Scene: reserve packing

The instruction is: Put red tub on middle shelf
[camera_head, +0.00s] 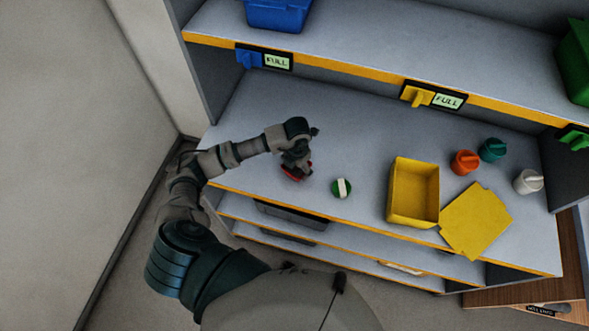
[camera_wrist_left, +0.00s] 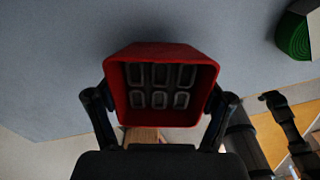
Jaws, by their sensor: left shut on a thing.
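The red tub (camera_wrist_left: 160,51) is between the fingers of my left gripper (camera_wrist_left: 160,102) in the left wrist view. It has a dark inside with several grey rounded shapes. In the head view, my left gripper (camera_head: 298,163) hides most of the red tub (camera_head: 291,175); only a little red shows below it. The gripper is over the left front part of the broad grey shelf (camera_head: 255,110), below the upper shelf (camera_head: 380,50). I cannot tell whether the tub touches the shelf.
A green-and-white round piece (camera_head: 341,188) lies right of my left gripper. Farther right are an open yellow box (camera_head: 413,181), a yellow panel (camera_head: 475,222), and orange (camera_head: 464,162), teal (camera_head: 492,150) and white (camera_head: 528,181) knobbed pieces. Lower shelves hold grey trays (camera_head: 291,215).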

